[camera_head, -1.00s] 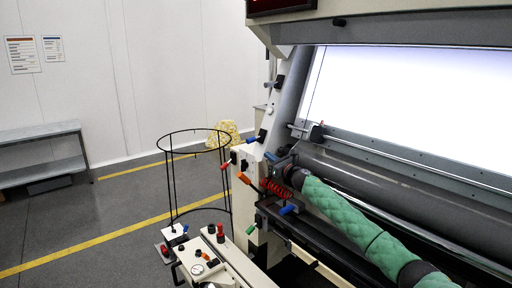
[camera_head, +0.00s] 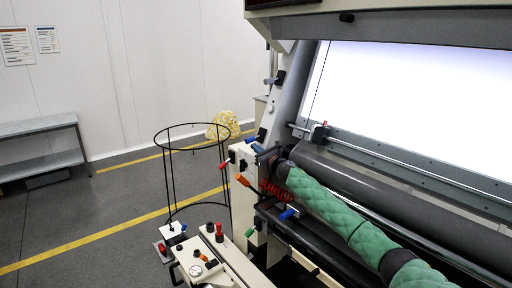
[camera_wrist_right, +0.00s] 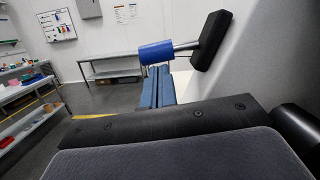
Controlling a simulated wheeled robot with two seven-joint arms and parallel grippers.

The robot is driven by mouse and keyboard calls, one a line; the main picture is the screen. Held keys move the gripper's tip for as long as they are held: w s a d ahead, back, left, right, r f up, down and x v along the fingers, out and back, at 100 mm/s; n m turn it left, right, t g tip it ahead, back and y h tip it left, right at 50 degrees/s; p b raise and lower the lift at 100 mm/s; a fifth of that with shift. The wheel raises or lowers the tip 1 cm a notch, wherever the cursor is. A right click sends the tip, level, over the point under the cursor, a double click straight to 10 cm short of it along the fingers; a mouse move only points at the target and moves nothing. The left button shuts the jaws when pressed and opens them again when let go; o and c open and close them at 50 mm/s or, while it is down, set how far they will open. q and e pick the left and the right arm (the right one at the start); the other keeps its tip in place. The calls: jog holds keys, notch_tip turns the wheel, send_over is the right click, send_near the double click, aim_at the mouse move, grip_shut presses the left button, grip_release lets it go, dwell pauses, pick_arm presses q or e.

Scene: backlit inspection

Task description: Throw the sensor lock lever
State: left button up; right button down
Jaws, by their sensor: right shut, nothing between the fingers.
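A lever with a blue cylindrical handle (camera_wrist_right: 157,52) on a metal rod sits close ahead in the right wrist view, its rod running to a black block (camera_wrist_right: 210,40). In the head view a small blue handle (camera_head: 249,140) shows at the top of the machine's cream side panel; it looks like the same lever. My right gripper (camera_head: 258,149) is beside it, at the end of my green-sleeved arm. Its blue fingers (camera_wrist_right: 158,85) are shut and empty, just below the handle; I cannot tell whether they touch it. My left gripper is not in view.
Other handles on the side panel are red (camera_head: 225,164), orange (camera_head: 242,180), green (camera_head: 250,232) and blue (camera_head: 288,213). A black wire hoop stand (camera_head: 168,185) is left of the machine. A dark roller (camera_head: 350,175) lies below the bright panel (camera_head: 420,100). Open floor is at left.

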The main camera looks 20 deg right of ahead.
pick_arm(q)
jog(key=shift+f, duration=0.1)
pick_arm(e)
jog(key=shift+a+r, duration=0.1)
jog(key=shift+r, duration=0.05)
dwell(0.3)
